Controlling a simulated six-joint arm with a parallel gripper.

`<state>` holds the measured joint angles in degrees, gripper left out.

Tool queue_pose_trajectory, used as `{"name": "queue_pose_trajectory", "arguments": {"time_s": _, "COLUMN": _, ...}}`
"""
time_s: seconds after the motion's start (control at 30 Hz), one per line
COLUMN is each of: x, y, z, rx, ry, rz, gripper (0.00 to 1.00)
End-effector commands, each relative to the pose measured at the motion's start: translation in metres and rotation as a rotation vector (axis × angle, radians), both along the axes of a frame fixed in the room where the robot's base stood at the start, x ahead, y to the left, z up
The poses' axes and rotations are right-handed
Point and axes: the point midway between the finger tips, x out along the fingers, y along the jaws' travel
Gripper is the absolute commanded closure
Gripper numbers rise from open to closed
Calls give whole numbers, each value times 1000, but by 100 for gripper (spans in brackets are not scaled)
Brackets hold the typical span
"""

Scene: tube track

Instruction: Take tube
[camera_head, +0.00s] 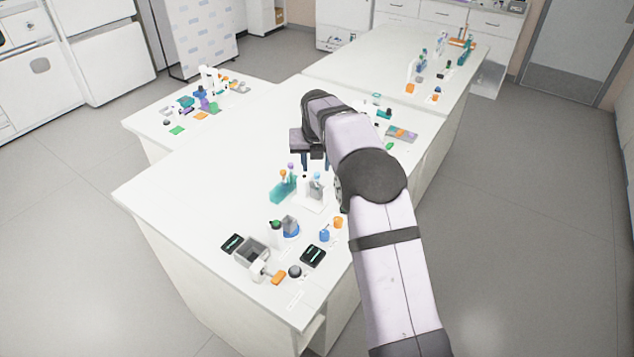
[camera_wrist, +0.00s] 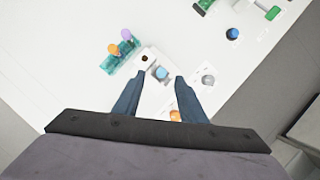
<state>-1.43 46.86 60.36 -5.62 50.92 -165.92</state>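A teal rack (camera_head: 283,190) on the near white bench holds tubes with an orange cap (camera_head: 283,173) and a purple cap (camera_head: 291,166). In the wrist view the rack (camera_wrist: 121,60) lies left of my fingers. Beside it stands a pale holder (camera_head: 315,194) with a blue-capped tube (camera_head: 317,177). My gripper (camera_head: 313,167) is above this area, pointing down. In the wrist view my gripper (camera_wrist: 160,80) is open, and the blue cap (camera_wrist: 161,73) shows between its fingertips. The fingers look empty; the height gap is hard to judge.
A grey bin (camera_head: 252,251), black trays (camera_head: 232,244) and a blue item (camera_head: 324,235) stand toward the bench's front corner. The bench's left part is bare. Other cluttered benches (camera_head: 435,65) lie behind.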

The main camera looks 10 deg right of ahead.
Motion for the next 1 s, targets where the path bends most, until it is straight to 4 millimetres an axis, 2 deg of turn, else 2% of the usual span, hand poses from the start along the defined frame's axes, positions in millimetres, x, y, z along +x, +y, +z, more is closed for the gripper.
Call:
{"name": "queue_pose_trajectory", "arguments": {"time_s": 0.2, "x": 2, "y": -1, "z": -6, "rx": 1, "ry": 1, "rz": -1, "gripper": 62}}
{"name": "queue_pose_trajectory", "arguments": {"time_s": 0.6, "x": 14, "y": -6, "z": -45, "rx": 1, "ry": -1, "rz": -2, "gripper": 62}}
{"name": "queue_pose_trajectory", "arguments": {"time_s": 0.93, "x": 15, "y": -6, "z": -49, "rx": 1, "ry": -2, "rz": -1, "gripper": 62}}
{"name": "queue_pose_trajectory", "arguments": {"time_s": 1.0, "x": 15, "y": -6, "z": -49, "rx": 1, "ry": -2, "rz": -1, "gripper": 79}}
